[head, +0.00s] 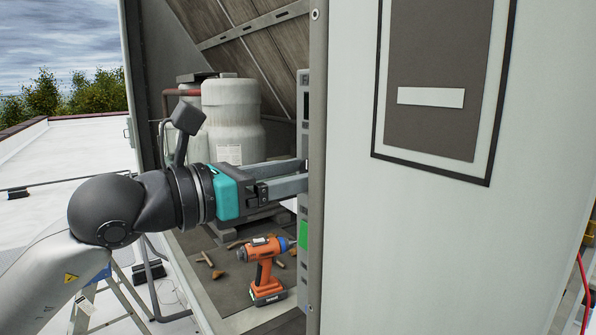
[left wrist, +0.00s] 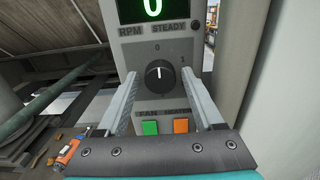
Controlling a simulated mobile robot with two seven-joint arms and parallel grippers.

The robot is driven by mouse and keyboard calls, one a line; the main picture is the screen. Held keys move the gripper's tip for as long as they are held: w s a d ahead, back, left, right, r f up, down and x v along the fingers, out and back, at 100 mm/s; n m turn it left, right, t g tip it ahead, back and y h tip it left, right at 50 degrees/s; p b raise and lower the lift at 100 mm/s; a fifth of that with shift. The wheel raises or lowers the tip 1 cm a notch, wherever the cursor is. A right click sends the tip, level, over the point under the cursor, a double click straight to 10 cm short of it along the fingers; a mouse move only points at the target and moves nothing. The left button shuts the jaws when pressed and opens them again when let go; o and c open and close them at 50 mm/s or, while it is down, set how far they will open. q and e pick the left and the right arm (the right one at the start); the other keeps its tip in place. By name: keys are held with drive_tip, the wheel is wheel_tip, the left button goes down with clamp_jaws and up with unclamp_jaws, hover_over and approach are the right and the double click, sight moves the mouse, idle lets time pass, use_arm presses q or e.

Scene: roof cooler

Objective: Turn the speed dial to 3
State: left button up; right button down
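The speed dial (left wrist: 159,74) is a round dark knob with a white pointer line on a grey control panel (left wrist: 144,100), in the left wrist view. The pointer stands nearly straight up, near the 0 mark. A green 0 shows on the RPM display (left wrist: 152,8) above. My left gripper (left wrist: 162,84) is open, its fingers on either side of the dial; I cannot tell whether they touch the panel. In the head view my left gripper (head: 303,172) reaches the panel's edge (head: 304,215), and the dial is hidden there. My right gripper is not in view.
Below the dial are a green fan button (left wrist: 150,128) and an orange button (left wrist: 181,126). An orange power tool (head: 264,268) stands on the cabinet floor among scattered debris. A large cabinet panel (head: 440,240) fills the right side.

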use_arm(q)
clamp_jaws()
idle(0.3)
drive_tip(key=m+b, duration=0.5)
drive_tip(key=m, duration=0.7)
drive_tip(key=m+b, duration=0.5)
drive_tip(key=m, duration=0.7)
drive_tip(key=m+b, duration=0.5)
drive_tip(key=m, duration=0.6)
drive_tip(key=shift+f+m+b, duration=0.4)
idle(0.4)
